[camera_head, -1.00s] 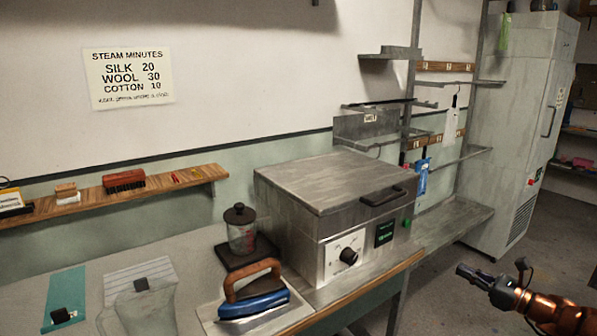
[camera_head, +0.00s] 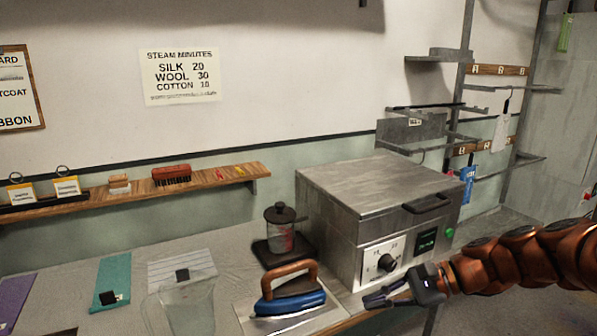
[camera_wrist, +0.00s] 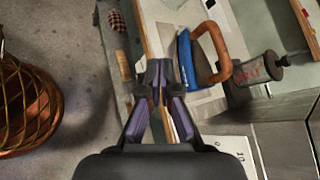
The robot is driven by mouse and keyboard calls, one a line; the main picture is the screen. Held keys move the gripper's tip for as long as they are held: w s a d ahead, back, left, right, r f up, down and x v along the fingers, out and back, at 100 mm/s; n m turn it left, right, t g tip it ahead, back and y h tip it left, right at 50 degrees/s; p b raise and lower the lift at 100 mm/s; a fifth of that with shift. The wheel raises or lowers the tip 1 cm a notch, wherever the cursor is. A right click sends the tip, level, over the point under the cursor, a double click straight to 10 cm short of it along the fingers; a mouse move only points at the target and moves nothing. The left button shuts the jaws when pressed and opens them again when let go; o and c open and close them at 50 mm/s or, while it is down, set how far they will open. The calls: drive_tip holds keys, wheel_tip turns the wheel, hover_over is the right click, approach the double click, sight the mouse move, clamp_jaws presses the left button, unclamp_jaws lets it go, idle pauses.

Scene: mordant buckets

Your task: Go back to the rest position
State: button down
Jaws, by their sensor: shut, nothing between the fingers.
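My gripper (camera_head: 388,292) is shut and empty. In the head view it is in front of the steel steam box (camera_head: 350,190), below its dial, and to the right of the iron (camera_head: 290,306). In the wrist view the fingers of my gripper (camera_wrist: 160,75) are together, and nothing shows between them. The blue iron with a brown handle (camera_wrist: 184,57) shows beyond them to the right. My copper-coloured arm reaches in from the right edge of the head view.
A glass jar with a dark lid (camera_head: 280,232) stands behind the iron. A clear pitcher (camera_head: 185,308) stands at the front left. A wooden shelf (camera_head: 130,196) runs along the wall. In the wrist view a copper wire basket (camera_wrist: 28,105) is on the floor side.

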drive_tip(key=s+a+f+n+g+h, duration=0.2)
drive_tip(key=s+a+n+h, duration=0.15)
drive_tip(key=s, duration=0.45)
drive_tip(key=s+a+f+n+g+h, duration=0.2)
drive_tip(key=s+n+h, duration=0.15)
drive_tip(key=s, duration=0.45)
drive_tip(key=s+d+f+n+h, duration=0.2)
drive_tip(key=s+d+n+h, duration=0.3)
drive_tip(key=s+d, duration=0.3)
drive_tip(key=s, duration=0.3)
drive_tip(key=shift+s+d+f+t+h+p, duration=0.3)
drive_tip(key=shift+s+d+f, duration=0.05)
